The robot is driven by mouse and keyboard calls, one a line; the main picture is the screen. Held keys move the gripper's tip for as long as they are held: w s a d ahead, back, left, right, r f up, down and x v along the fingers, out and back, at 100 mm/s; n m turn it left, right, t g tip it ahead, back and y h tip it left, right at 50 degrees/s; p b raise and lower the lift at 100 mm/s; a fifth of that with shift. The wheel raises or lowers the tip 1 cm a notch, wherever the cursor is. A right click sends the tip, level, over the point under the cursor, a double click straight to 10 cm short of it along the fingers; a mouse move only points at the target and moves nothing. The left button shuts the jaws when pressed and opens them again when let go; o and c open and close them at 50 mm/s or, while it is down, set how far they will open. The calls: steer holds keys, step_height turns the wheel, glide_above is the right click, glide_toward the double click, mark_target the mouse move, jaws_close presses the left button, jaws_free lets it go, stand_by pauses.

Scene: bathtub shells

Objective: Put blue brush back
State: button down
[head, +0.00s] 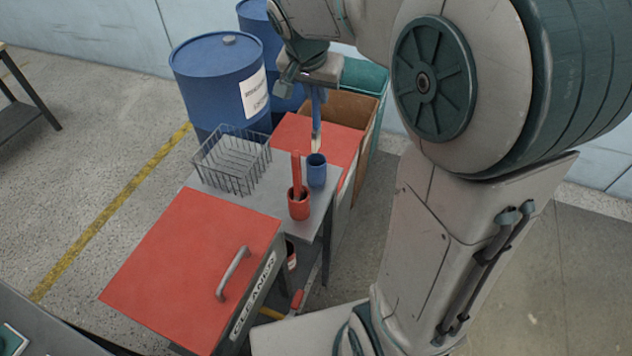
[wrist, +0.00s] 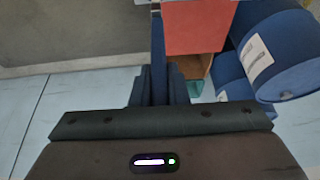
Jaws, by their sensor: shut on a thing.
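My gripper (head: 317,84) is shut on the blue brush (head: 316,107), which hangs upright with its pale bristles down. In the wrist view the blue handle (wrist: 158,45) runs up from between the dark fingers (wrist: 158,92). A blue cup (head: 317,172) stands on the grey table, and the bristle end appears just above or behind its rim; I cannot tell the depth gap. A red cup (head: 299,205) beside it, nearer the camera, holds a red brush (head: 296,170). The cups are not clear in the wrist view.
A wire basket (head: 231,160) stands left of the cups on the grey table. A red-topped cabinet (head: 190,265) with a handle is in front; another red top (head: 335,135) lies behind. Blue drums (head: 215,80) and a cardboard box (head: 345,108) stand at the back.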

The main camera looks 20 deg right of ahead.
mark_target(317, 128)
step_height(317, 128, down, 10)
steer(key=shift+f, duration=0.2)
steer(key=c, duration=1.4)
jaws_free()
steer(key=shift+r, duration=0.1)
steer(key=v, duration=1.1)
steer(key=s+d+f+n+y, duration=0.1)
steer(key=s+f+n, duration=0.1)
steer(key=s, duration=0.7)
steer(key=s+d+f+n+y, duration=0.1)
steer(key=s+f+n, duration=0.2)
steer(key=s, duration=0.6)
steer(key=shift+n+g+y, duration=0.3)
steer(key=shift+n, duration=0.8)
steer(key=shift+f, duration=0.1)
